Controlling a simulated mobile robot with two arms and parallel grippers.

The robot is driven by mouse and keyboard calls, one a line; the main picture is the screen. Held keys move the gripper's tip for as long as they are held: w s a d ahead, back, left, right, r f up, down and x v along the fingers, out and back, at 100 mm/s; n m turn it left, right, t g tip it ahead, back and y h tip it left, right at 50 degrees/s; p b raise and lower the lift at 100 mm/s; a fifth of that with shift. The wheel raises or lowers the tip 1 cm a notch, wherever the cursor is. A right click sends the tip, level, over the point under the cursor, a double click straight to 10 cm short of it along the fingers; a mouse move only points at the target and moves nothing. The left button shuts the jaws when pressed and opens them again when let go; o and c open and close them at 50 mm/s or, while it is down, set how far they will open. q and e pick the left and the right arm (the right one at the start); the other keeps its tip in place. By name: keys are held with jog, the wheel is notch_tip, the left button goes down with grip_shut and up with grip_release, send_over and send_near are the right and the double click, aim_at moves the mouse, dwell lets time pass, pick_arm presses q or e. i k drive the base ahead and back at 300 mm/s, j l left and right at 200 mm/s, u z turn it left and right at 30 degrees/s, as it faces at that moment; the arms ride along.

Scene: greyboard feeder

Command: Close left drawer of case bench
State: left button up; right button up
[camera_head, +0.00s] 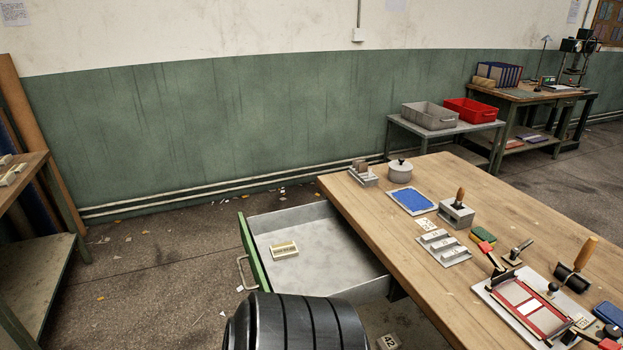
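The case bench (437,247) has a wooden top and fills the right foreground. Its drawer (310,232) is pulled far out to the left of the bench. It has a green front (252,254), a bare metal handle (242,272) on the outer face and a grey metal inside. A small cream block (284,249) lies in the drawer, near the front. A black ribbed part of my own body covers the drawer's near corner at the bottom. I see neither gripper's fingers, and nothing visible touches the handle.
The bench top carries a round pot (400,171), a blue pad (411,200), a grey block tray (443,247) and a red-framed press (528,306). A wooden-topped shelf (30,180) stands at far left. The floor (160,262) between it and the drawer is open, with paper scraps.

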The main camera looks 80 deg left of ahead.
aim_at(333, 261)
jog(key=u, duration=2.95)
jog(key=k+j, duration=0.05)
jog(key=j, duration=0.05)
